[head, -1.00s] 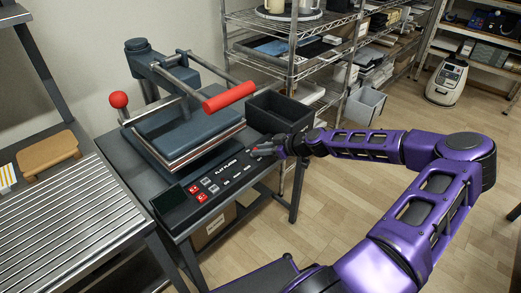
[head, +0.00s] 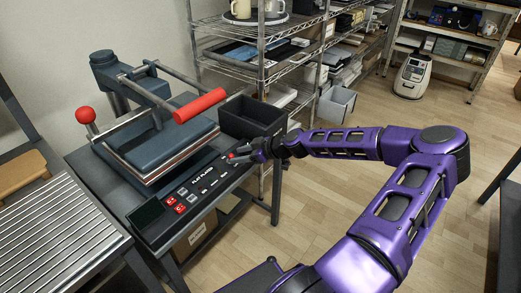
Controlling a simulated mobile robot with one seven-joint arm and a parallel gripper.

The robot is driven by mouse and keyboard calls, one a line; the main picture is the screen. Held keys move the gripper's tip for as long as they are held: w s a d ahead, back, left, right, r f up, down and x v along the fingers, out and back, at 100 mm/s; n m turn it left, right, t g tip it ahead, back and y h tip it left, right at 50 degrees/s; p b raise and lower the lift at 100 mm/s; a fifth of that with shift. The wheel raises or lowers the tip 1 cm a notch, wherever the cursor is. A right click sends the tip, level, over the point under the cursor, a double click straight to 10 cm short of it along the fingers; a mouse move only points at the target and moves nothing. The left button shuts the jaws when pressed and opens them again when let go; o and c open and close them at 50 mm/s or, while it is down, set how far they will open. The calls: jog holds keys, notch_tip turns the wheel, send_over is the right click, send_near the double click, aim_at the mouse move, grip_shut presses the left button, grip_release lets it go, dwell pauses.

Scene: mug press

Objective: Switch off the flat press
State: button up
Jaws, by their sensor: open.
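The flat press (head: 158,147) stands on a dark table, with a red bar handle (head: 200,105) across its front and a red ball knob (head: 86,115) at its left. Its sloped control panel (head: 205,185) carries a dark display, red and grey buttons on the left part, and a small red spot (head: 231,156) near the right end. My gripper (head: 243,156) is open and empty, with its fingertips over the right end of the panel, close to that red spot. I cannot tell whether a finger touches it. The fingers partly hide that end of the panel.
A black open bin (head: 252,117) stands on the table just behind my gripper. A slatted metal table (head: 50,235) is at the left. Wire shelving (head: 262,60) stands behind.

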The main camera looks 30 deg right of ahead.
jog(key=p+v, duration=0.1)
jog(key=v, duration=1.5)
jog(key=shift+p, duration=0.4)
jog(key=shift+w+f, duration=0.1)
